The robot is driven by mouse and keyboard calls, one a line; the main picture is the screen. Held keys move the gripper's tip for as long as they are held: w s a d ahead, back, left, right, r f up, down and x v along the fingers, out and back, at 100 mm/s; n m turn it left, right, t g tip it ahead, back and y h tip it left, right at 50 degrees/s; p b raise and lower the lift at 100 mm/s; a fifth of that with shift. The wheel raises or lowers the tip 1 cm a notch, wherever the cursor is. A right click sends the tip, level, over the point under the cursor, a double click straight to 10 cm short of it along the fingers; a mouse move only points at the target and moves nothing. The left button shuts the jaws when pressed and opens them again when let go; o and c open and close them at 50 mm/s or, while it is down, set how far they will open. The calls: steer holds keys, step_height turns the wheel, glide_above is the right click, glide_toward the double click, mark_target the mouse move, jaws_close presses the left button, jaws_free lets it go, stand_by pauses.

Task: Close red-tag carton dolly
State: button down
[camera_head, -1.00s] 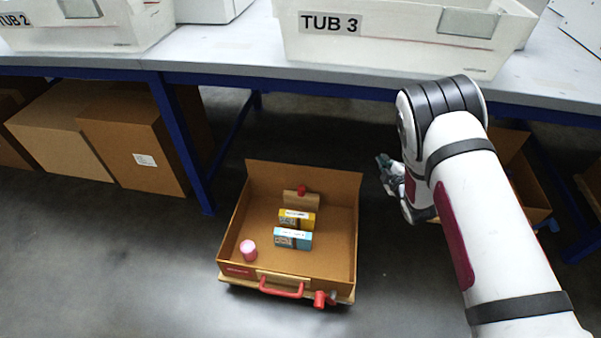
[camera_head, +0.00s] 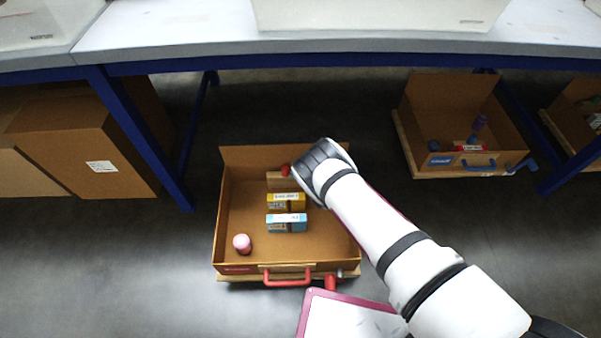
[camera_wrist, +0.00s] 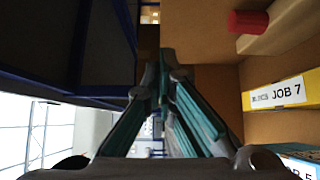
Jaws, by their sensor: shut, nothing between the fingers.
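The red-tag carton dolly (camera_head: 228,225) stands on the floor in front of the bench, its carton open at the top. Inside are a yellow box (camera_head: 287,201), a blue box (camera_head: 287,223), a pink cylinder (camera_head: 242,243) and a wooden block with a red end (camera_head: 280,179). My arm crosses the carton's right side and hides my gripper in the head view. In the wrist view my gripper (camera_wrist: 164,62) is shut and empty, beside the brown carton panels.
A blue-tag carton dolly (camera_head: 405,140) stands open under the bench at right, and another carton (camera_head: 565,112) is at the far right. Closed cartons (camera_head: 85,150) stand at left. Blue bench legs (camera_head: 140,140) flank the gap. The floor at front left is clear.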

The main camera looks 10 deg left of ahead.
steer(key=w+a+b, duration=0.4)
steer(key=w+a, duration=0.2)
steer(key=w, duration=0.1)
steer(key=shift+a, duration=0.4)
